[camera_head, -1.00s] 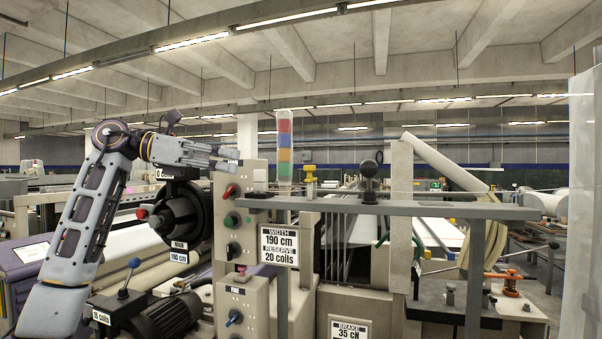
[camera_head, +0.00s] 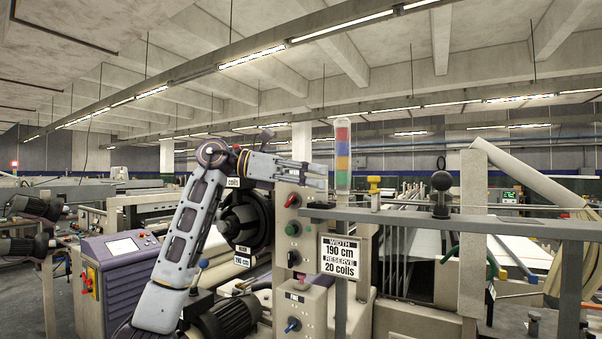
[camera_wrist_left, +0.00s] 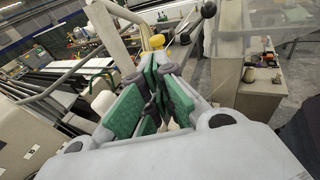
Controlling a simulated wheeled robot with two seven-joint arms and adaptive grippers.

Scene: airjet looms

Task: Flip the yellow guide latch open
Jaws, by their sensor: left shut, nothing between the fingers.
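A small yellow part (camera_head: 374,184), which looks like the guide latch, stands upright on the machine just behind the grey rail. It also shows in the left wrist view (camera_wrist_left: 156,41), just beyond the fingertips. Whether it is open or shut is too small to tell. My left gripper (camera_head: 318,175) points right, to the left of the yellow part and apart from it in the picture. Its green-padded fingers (camera_wrist_left: 155,75) are shut and empty in the left wrist view. My right gripper is not in view.
The grey rail (camera_head: 450,215) crosses in front of the yellow part. A signal tower (camera_head: 342,155) stands between gripper and yellow part in the picture. A black ball-topped knob (camera_head: 440,182) is to the right. A control post with buttons (camera_head: 292,230) lies below the gripper.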

